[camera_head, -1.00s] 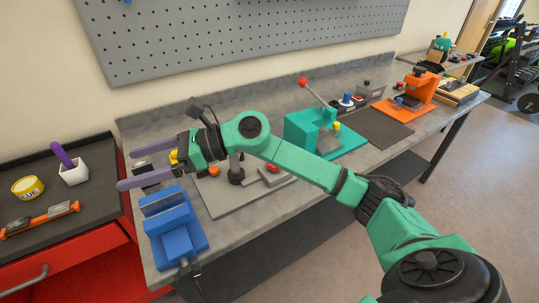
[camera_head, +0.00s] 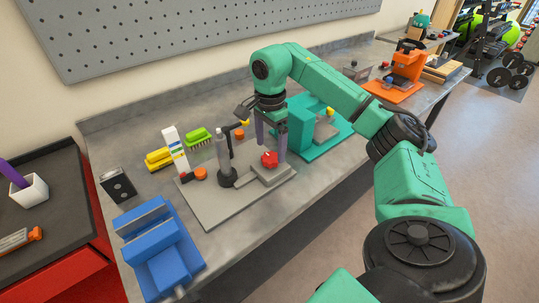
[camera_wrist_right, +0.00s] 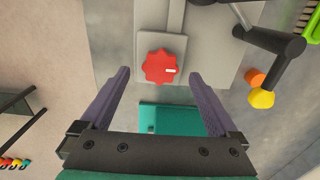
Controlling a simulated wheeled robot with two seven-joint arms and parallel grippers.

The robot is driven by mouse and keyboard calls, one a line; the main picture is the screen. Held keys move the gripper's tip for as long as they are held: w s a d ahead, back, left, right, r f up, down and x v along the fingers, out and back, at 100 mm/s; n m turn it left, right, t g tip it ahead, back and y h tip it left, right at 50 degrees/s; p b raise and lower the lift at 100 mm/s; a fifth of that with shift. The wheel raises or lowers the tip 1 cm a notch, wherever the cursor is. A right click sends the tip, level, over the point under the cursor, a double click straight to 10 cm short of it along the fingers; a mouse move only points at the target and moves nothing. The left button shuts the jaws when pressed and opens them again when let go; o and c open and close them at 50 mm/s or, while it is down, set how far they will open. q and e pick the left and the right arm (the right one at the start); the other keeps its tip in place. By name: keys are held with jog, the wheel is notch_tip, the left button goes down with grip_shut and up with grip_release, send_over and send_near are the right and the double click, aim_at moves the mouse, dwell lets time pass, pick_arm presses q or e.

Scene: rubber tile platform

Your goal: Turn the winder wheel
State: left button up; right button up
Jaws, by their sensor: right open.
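The winder wheel is a red, scalloped knob (camera_head: 269,160) with a small white mark, on a grey block of a flat grey base plate (camera_head: 245,203). It also shows in the right wrist view (camera_wrist_right: 157,66), between and just beyond the fingertips. My right gripper (camera_head: 271,150) points down at the wheel with its two purple fingers apart, one to either side. In the right wrist view the gripper (camera_wrist_right: 159,74) is open and empty, with a gap between each finger and the wheel. My left gripper is not in view.
A black post with a side arm (camera_head: 226,165) stands left of the wheel. A teal fixture (camera_head: 300,125) stands close on the right, and a blue vise (camera_head: 158,250) at the front left. Yellow, white and green items, including a green brush (camera_head: 198,138), lie behind.

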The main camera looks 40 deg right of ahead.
aim_at(270, 158)
notch_tip(270, 158, down, 3)
jog(key=shift+f, duration=0.15)
jog(key=shift+c, duration=1)
jog(key=c, duration=1.2)
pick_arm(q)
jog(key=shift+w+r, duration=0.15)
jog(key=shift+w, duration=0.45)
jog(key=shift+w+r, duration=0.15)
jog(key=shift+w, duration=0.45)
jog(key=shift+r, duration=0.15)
pick_arm(e)
jog(key=shift+m, duration=0.3)
